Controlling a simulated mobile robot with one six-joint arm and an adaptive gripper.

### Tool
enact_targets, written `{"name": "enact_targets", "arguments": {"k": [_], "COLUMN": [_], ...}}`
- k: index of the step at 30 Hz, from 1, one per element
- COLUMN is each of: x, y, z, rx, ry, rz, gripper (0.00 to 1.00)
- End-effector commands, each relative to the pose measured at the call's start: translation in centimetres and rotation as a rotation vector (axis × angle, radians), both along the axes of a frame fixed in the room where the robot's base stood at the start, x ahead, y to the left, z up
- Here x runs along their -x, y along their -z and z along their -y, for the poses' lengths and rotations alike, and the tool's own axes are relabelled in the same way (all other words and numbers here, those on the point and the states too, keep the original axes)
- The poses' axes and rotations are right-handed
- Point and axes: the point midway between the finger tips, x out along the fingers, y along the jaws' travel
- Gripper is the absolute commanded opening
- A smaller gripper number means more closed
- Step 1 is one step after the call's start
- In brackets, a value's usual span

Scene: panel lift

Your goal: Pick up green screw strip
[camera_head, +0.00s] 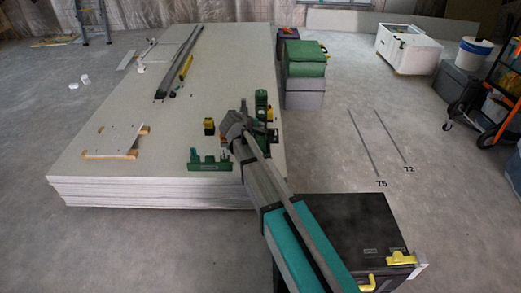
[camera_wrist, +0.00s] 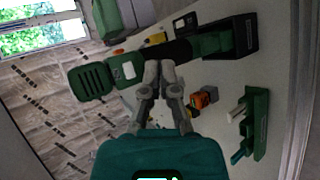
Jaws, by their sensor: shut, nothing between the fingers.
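A green holder (camera_head: 209,163) stands near the front edge of the stacked panels; it also shows at the right of the wrist view (camera_wrist: 261,125). A small green strip (camera_wrist: 242,150) and a pale strip (camera_wrist: 236,116) stick out of it; the green strip looks like the screw strip. In the head view the strips are too small to tell apart well. My gripper (camera_wrist: 160,72) is shut and empty, its fingertips beside a green and black power tool (camera_wrist: 125,66). The green strip is to the right of the fingers in the wrist view, apart from them.
The power tool (camera_head: 262,104) stands on the panel stack (camera_head: 110,175). A yellow and black item (camera_head: 209,126) is close by, and an orange and grey item (camera_wrist: 203,98) lies between my fingers and the holder. Long bars (camera_head: 179,62) lie farther back. Green cases (camera_head: 305,62) stand right of the stack.

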Motion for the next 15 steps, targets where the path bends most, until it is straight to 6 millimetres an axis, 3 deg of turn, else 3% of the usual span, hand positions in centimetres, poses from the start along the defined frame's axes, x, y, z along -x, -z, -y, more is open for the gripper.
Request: {"name": "enact_targets", "arguments": {"k": [10,15], "x": [0.1,1.3], "y": [0.0,0.7], "z": [0.2,1.9], "rx": [-0.003,-0.049], "ry": [0.004,0.050], "rz": [-0.001,-0.019], "gripper": [0.00,0.00]}}
